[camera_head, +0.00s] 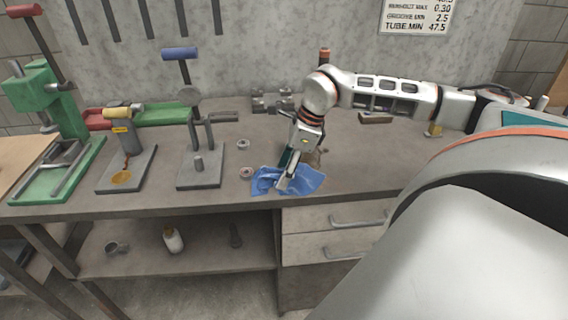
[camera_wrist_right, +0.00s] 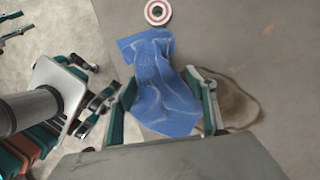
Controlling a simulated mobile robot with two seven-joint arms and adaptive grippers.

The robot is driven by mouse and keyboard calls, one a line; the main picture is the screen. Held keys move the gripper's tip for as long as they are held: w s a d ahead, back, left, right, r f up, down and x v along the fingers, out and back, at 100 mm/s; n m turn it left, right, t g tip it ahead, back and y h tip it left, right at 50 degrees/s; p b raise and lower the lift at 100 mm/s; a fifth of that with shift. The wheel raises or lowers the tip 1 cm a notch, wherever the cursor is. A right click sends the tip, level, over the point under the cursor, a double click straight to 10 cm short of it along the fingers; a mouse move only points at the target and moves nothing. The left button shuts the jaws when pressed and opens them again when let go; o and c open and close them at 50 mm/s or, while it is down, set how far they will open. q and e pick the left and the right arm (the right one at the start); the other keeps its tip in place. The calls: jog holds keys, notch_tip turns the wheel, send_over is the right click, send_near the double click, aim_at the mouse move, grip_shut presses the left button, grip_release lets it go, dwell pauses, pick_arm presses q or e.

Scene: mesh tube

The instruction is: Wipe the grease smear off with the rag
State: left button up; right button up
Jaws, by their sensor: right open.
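The blue rag (camera_head: 308,179) lies crumpled on the front edge of the workbench in the head view. My right gripper (camera_head: 285,183) is down at the rag. In the right wrist view the open fingers (camera_wrist_right: 167,90) stand on either side of the rag (camera_wrist_right: 155,65), which lies between them. An amber smear (camera_head: 121,178) lies on the grey base plate of the yellow-handled tool at left, with a dark reddish streak above it. A brown stain (camera_wrist_right: 238,103) shows on the bench beside the right finger in the wrist view; I cannot tell what it is.
A grey fixture with a blue handle (camera_head: 180,54) stands between the smear and the rag. A green press (camera_head: 45,125) is at far left. Small rings (camera_head: 243,144) lie near the rag; one shows red and white in the wrist view (camera_wrist_right: 158,12). The bench right of the rag is mostly clear.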

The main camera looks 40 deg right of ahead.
jog(key=shift+f, duration=0.5)
jog(key=shift+r, duration=0.15)
jog(key=c, duration=0.7)
grip_shut()
